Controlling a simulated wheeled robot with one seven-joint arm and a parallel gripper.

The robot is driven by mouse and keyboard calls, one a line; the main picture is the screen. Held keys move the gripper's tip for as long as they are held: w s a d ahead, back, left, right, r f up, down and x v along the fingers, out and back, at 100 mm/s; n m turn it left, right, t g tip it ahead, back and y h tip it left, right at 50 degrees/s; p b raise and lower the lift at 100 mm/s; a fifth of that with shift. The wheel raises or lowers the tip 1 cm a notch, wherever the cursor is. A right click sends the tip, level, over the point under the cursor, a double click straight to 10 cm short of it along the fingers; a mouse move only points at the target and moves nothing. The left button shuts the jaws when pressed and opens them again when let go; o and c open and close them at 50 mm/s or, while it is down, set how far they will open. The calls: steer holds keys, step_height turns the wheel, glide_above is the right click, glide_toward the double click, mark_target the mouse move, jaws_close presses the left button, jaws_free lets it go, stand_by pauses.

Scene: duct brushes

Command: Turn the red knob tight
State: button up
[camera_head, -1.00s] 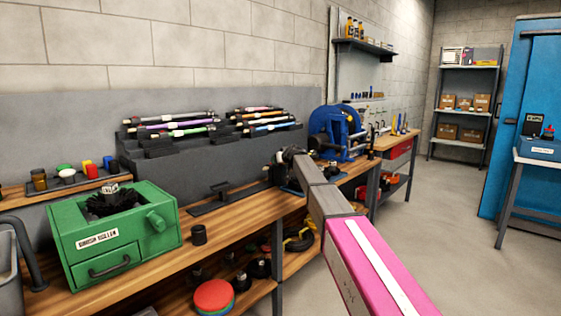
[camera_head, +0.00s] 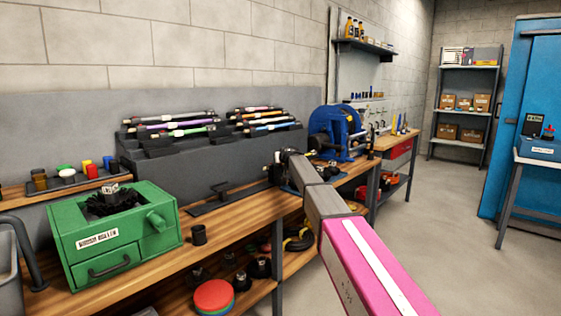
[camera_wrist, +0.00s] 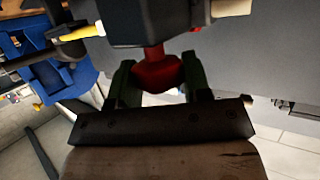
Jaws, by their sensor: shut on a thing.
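The red knob (camera_wrist: 155,72) shows in the wrist view between the two dark green fingers of my gripper (camera_wrist: 158,80), which are shut on it. The knob's red stem runs up to a dark block (camera_wrist: 155,25). In the head view my arm reaches to the back of the bench, and my gripper is a small dark shape by the grey back panel (camera_head: 277,170). The knob cannot be made out in the head view.
A green box (camera_head: 70,250) with a brush in its top stands at the left of the wooden bench. Racked rods (camera_head: 180,125) lie behind. A blue reel (camera_head: 335,130) stands right of my arm. A small black cup (camera_head: 199,235) sits near the bench's front edge.

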steer(key=m+t+h, duration=0.1)
steer(key=m+h, duration=0.3)
steer(key=h, duration=0.1)
steer(key=shift+a+m, duration=0.1)
steer(key=shift+m, duration=0.2)
steer(key=m+g+h, duration=0.1)
steer(key=m+h, duration=0.3)
steer(key=shift+w+h, duration=0.1)
steer(key=shift+h, duration=0.3)
steer(key=m+g+h, duration=0.2)
steer(key=m+h, duration=0.2)
steer(key=shift+g, duration=0.3)
steer(key=shift+m+g+h, duration=1.3)
steer(key=shift+m+g, duration=0.2)
steer(key=shift+m, duration=0.3)
steer(key=shift+f+g, duration=0.1)
steer(key=shift+g, duration=0.2)
steer(key=o, duration=0.8)
steer(key=shift+o, duration=0.2)
steer(key=v, duration=1)
steer(key=shift+s+a, duration=0.3)
steer(key=shift+a, duration=0.05)
